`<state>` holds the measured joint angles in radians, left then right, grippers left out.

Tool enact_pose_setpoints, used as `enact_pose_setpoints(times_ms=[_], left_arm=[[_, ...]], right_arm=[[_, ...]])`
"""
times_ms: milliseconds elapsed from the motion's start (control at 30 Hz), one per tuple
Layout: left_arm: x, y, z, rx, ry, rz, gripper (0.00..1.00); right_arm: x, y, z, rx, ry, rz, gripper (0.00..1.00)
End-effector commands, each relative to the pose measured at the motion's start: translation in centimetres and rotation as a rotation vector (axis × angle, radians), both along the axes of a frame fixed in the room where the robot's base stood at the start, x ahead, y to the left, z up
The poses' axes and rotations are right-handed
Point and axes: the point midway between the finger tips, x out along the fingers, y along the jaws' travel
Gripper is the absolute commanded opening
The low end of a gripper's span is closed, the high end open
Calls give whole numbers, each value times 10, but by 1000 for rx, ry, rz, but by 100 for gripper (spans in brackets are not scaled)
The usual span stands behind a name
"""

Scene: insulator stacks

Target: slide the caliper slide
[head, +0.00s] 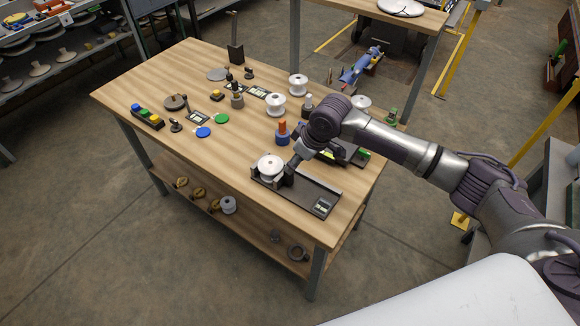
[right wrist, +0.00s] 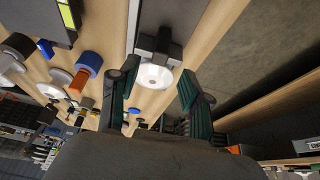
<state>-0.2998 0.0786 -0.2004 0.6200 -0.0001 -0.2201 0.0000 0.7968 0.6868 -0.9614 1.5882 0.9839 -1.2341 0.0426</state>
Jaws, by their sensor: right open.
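The caliper (head: 318,190) is a long dark tray-like gauge at the front right edge of the wooden table, with a small display at its right end. A white insulator (head: 270,166) sits at its left end, and also shows in the right wrist view (right wrist: 153,76). A dark block (right wrist: 158,44), which looks like the caliper slide, stands against the insulator. My right gripper (head: 290,168) is over the caliper beside the insulator. In the right wrist view its open fingers (right wrist: 154,88) stand either side of the insulator, apart from it. My left gripper is not in view.
Several white spools (head: 276,105) stand behind, with a blue-and-orange part (head: 282,133) close to my arm. Green (head: 221,118) and blue (head: 203,132) discs lie left of the middle. A lower shelf (head: 230,227) holds rings.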

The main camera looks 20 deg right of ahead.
Motion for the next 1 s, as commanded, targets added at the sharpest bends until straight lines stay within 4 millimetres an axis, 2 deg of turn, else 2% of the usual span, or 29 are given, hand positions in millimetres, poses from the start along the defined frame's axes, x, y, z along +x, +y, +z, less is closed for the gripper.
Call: enact_pose_setpoints(times_ms=[100,300,700,1000], left_arm=[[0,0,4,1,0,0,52],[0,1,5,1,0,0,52],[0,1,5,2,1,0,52],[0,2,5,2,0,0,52]], right_arm=[[7,6,-21,0,2,-1,48],[14,12,-43,1,1,0,48],[16,13,-51,-1,-1,1,48],[16,13,-50,-1,-1,1,0]])
